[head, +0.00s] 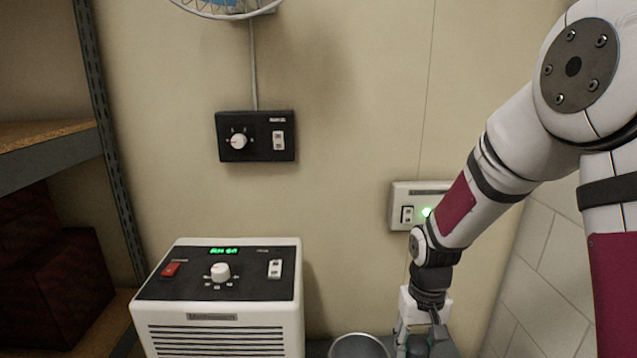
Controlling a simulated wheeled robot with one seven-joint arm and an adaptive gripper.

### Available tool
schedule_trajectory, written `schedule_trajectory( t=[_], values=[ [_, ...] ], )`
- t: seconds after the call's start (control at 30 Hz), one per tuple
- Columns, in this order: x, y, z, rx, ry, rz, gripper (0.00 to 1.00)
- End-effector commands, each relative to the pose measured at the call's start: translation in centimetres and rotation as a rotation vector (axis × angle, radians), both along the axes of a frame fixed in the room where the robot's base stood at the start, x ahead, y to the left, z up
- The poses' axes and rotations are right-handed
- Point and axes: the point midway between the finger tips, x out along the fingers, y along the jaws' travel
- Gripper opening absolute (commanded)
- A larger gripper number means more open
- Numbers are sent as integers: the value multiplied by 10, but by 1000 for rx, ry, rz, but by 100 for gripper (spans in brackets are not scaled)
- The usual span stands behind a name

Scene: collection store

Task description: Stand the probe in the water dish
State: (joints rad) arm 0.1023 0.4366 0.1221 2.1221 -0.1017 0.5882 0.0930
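My gripper (420,336) points down at the bottom edge of the head view, just right of a round grey-rimmed vessel (361,338). The vessel looks like the water dish, but the frame cuts it off and its inside barely shows. A dark object (417,347) shows between or behind the fingers. I cannot tell whether it is the probe or whether the fingers hold it. The fingertips are partly cut off by the frame edge.
A white dehumidifier-like unit (222,331) with a green display stands left of the vessel. A black control box (256,136) and a white switch box (408,206) with a green light are on the wall. A fan (226,8) hangs above. Shelving (105,140) stands at left.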

Motion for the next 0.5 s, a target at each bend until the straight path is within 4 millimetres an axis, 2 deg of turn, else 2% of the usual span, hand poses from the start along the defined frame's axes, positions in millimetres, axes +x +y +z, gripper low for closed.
schedule_trajectory(
  t=[0.03, 0.2, 0.5],
  values=[
    [-6, 0, 11, 1, 2, -1, 12],
    [-13, 1, 26, 2, 1, 0, 12],
    [-22, 1, 37, 5, 0, 0, 12]
  ],
)
